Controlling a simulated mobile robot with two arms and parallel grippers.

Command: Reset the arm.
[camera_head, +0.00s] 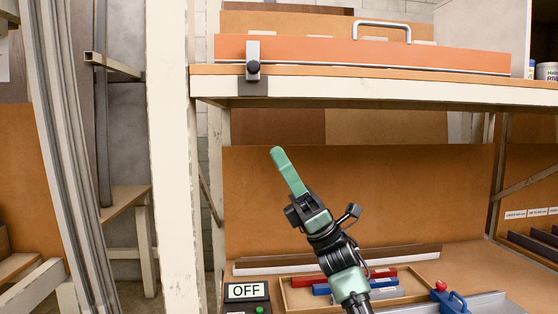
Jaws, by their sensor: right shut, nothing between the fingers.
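My right gripper (279,156) is shut and empty, with green fingers on a black wrist. It comes up from the bottom of the head view and points up and slightly left, in front of the brown back panel (400,195). It appears apart from everything around it. My left gripper is not in view. No fly press can be made out in this view.
A shelf (400,94) above the gripper holds an orange box (350,52) with a handle. A white post (172,180) stands left.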

